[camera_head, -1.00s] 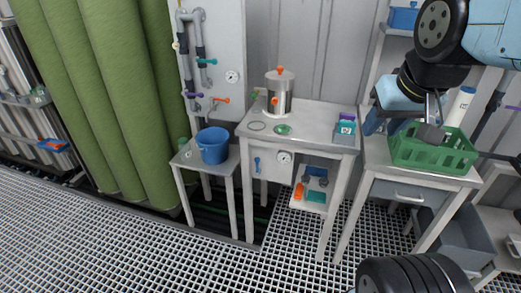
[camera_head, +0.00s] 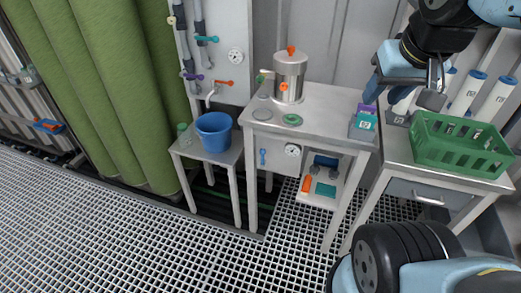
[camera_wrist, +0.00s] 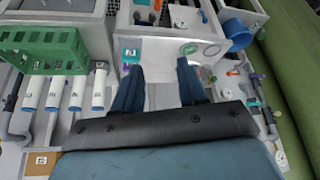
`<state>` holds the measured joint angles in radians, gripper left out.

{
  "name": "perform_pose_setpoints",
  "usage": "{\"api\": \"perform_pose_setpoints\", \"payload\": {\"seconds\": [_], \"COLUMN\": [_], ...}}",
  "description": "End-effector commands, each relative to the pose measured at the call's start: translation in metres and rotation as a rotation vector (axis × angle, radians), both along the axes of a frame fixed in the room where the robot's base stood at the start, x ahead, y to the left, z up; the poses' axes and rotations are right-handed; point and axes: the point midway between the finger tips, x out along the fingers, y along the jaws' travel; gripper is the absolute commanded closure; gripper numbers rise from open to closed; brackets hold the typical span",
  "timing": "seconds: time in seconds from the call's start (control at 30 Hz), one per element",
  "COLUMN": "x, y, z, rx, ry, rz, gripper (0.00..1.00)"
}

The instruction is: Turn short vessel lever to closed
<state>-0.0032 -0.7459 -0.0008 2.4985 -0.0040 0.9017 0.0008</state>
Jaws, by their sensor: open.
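The short steel vessel (camera_head: 290,76) stands upright near the back left of the grey table, with an orange knob on top. An orange handle (camera_head: 284,87) is on its front, and a small greenish lever (camera_head: 266,76) sticks out at its left. Which handle is the task's lever, and its exact setting, I cannot tell. My gripper (camera_head: 386,94) is open and empty, above and right of the table, well apart from the vessel. Its two blue fingers (camera_wrist: 157,72) show spread in the wrist view, where I cannot clearly make out the vessel.
The table top also holds a green ring (camera_head: 292,120) and a purple and teal box (camera_head: 365,118). A green crate (camera_head: 462,148) and white tubes stand at the right. A blue bucket (camera_head: 214,131) stands left. Wall pipes with coloured levers rise behind it.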

Motion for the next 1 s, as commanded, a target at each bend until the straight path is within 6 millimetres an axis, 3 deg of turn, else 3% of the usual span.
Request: {"api": "perform_pose_setpoints", "payload": {"seconds": [0.27, 0.63, 1.0], "x": [0.026, 0.079, 0.128], "y": [-0.001, 0.004, 0.025], "z": [-0.024, -0.081, -0.143], "rx": [-0.088, -0.336, -0.645], "ry": [0.138, 0.39, 0.588], "rz": [0.078, 0.257, 0.457], "gripper": [0.58, 0.58, 0.58]}}
